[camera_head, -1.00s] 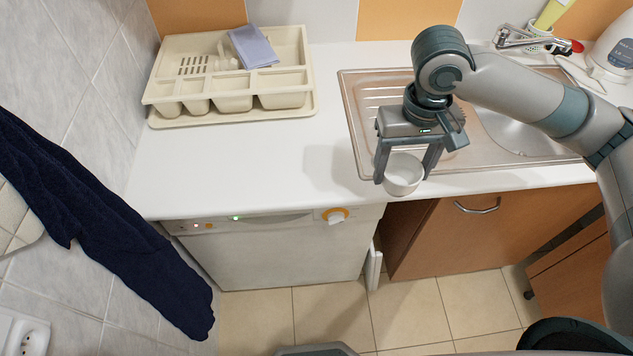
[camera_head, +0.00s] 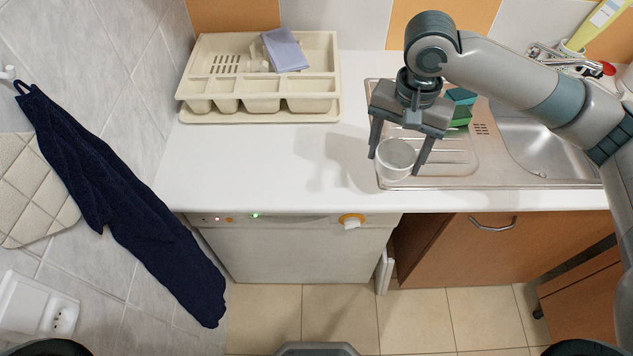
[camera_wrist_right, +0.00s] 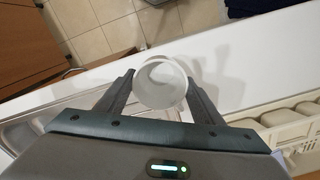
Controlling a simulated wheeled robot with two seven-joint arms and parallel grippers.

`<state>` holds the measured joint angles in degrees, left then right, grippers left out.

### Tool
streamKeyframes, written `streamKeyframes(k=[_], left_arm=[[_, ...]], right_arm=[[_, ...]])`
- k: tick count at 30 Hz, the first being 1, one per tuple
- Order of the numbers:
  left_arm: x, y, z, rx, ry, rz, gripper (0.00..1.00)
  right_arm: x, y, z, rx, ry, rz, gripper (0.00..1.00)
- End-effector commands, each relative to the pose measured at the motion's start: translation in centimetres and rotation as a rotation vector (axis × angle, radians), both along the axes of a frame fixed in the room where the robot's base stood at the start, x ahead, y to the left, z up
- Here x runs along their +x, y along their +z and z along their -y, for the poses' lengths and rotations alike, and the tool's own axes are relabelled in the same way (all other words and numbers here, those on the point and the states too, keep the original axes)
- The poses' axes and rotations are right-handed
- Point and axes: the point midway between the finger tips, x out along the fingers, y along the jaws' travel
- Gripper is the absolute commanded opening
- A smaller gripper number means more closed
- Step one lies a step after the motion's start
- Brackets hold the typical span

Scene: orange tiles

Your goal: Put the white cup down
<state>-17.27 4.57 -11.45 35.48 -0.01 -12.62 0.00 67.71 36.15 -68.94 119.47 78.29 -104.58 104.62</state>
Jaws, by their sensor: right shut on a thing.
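The white cup (camera_head: 396,158) is held between the two fingers of my right gripper (camera_head: 398,158), over the left front edge of the steel sink unit. My right gripper is shut on it, with a finger on each side. In the right wrist view the cup (camera_wrist_right: 161,84) shows its round open rim between the fingertips (camera_wrist_right: 160,90). The cup's shadow falls on the white counter (camera_head: 260,160) to its left, and I cannot tell how high the cup is above the surface. My left gripper is not in view.
A cream dish rack (camera_head: 260,118) with a folded blue cloth (camera_head: 284,50) stands at the back left. Green sponges (camera_head: 460,112) lie on the drainer of the sink (camera_head: 540,140). The counter between rack and sink is clear. A dark blue towel (camera_head: 120,200) hangs at the left.

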Motion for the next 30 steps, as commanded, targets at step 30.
streamKeyframes(k=[30], left_arm=[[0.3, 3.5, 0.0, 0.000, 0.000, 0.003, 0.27]], right_arm=[[2.9, 0.9, -6.4, -0.011, -0.326, 0.004, 0.35]])
